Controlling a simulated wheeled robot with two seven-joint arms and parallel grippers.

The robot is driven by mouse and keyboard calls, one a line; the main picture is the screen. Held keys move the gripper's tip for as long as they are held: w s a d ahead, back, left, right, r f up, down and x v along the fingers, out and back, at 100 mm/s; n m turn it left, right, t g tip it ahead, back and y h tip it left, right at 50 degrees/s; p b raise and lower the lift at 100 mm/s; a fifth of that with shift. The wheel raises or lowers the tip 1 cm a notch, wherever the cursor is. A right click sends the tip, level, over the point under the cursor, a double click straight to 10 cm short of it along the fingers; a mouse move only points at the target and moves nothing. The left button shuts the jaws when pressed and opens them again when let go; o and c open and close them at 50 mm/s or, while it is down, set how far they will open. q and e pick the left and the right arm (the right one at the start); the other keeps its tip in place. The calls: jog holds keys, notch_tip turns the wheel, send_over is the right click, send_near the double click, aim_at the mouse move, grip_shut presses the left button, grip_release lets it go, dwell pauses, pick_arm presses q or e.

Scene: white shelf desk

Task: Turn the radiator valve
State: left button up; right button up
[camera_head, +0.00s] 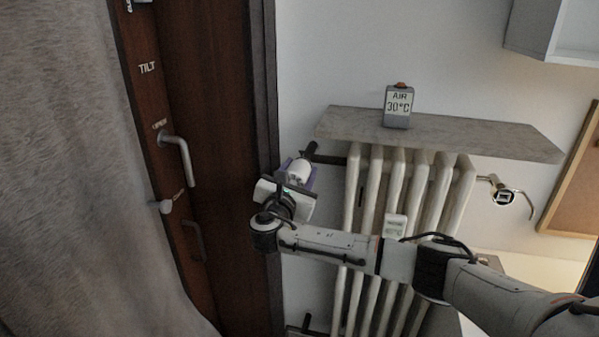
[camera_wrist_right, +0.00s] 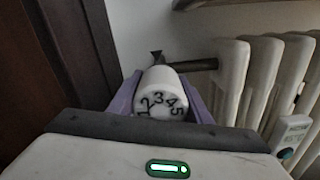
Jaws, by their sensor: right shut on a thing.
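The radiator valve knob (camera_wrist_right: 160,92) is white with dark numbers on its end face, with 3 near the top. It sits at the end of a dark pipe (camera_wrist_right: 196,64) that runs to the radiator (camera_head: 407,195). In the head view the white knob (camera_head: 299,170) shows at the radiator's upper left. My right gripper (camera_head: 297,177) reaches it from below, and its purple fingers lie on either side of the knob. It is shut on the knob. The fingers also show in the wrist view (camera_wrist_right: 160,98). My left gripper is not in view.
A stone shelf (camera_head: 450,135) above the radiator carries a display reading AIR 30°C (camera_head: 397,105). A small white device (camera_head: 395,225) is on the radiator's front. A brown door (camera_head: 215,130) with a handle (camera_head: 180,158) and a grey curtain (camera_head: 70,180) stand at the left.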

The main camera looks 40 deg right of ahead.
jog(key=m+b, duration=0.1)
jog(key=m, duration=0.2)
jog(key=shift+f, duration=0.15)
jog(key=m+b, duration=0.1)
jog(key=m, duration=0.1)
jog(key=shift+m, duration=0.4)
jog(key=m+b, duration=0.4)
jog(key=m, duration=0.1)
jog(key=shift+f, duration=0.1)
jog(key=m+b, duration=0.2)
jog(key=m, duration=0.1)
jog(key=shift+m+b, duration=0.5)
jog(key=shift+m, duration=0.2)
jog(key=shift+m+b, duration=0.35)
jog(key=shift+m, duration=0.45)
jog(key=shift+r+b, duration=0.2)
jog(key=shift+b, duration=0.1)
